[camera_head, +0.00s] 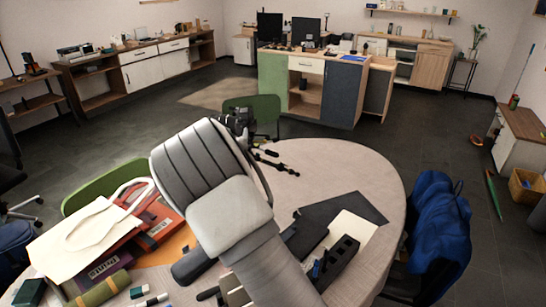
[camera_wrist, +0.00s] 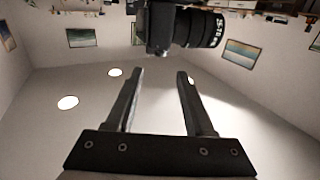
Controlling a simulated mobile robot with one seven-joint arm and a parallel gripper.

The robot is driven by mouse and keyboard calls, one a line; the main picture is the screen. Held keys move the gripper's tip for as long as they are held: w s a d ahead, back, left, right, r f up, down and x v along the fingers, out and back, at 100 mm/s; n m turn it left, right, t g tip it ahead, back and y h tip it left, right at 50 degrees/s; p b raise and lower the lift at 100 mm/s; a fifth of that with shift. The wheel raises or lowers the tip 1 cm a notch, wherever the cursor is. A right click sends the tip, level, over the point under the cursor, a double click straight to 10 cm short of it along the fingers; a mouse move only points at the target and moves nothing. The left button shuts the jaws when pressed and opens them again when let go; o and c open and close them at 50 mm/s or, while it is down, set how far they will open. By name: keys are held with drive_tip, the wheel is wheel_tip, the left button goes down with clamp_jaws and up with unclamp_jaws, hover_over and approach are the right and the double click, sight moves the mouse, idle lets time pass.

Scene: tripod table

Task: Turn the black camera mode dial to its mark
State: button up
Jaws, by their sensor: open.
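The black camera (camera_head: 238,119) shows in the head view just past my arm, which hides its lower part. In the wrist view the camera (camera_wrist: 160,25) is at the top, cut by the frame edge, with its lens (camera_wrist: 200,28) pointing right. The mode dial cannot be made out in either view. My gripper (camera_wrist: 160,74) is open and empty, its two fingers pointing towards the camera body with a visible gap between them. The fingertips look short of the camera, though the distance is hard to judge. In the head view my arm hides the gripper.
Black tripod legs (camera_head: 278,163) stick out right of my arm above the round table (camera_head: 345,165). A tote bag (camera_head: 85,238), red boxes (camera_head: 160,218) and a green roll (camera_head: 100,288) crowd the left side. Dark folders (camera_head: 340,208) lie right. The table's far right is clear.

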drive_tip(key=s, duration=0.8)
drive_tip(key=s+d+r+g+y, duration=0.2)
drive_tip(key=s+d+r+g, duration=0.1)
drive_tip(key=s, duration=0.4)
drive_tip(key=s+d+r+g+y, duration=0.1)
drive_tip(key=s+d+r+g, duration=0.3)
drive_tip(key=s+d, duration=0.2)
drive_tip(key=s, duration=0.2)
drive_tip(key=shift+s+g+y, duration=0.3)
drive_tip(key=shift+y, duration=0.1)
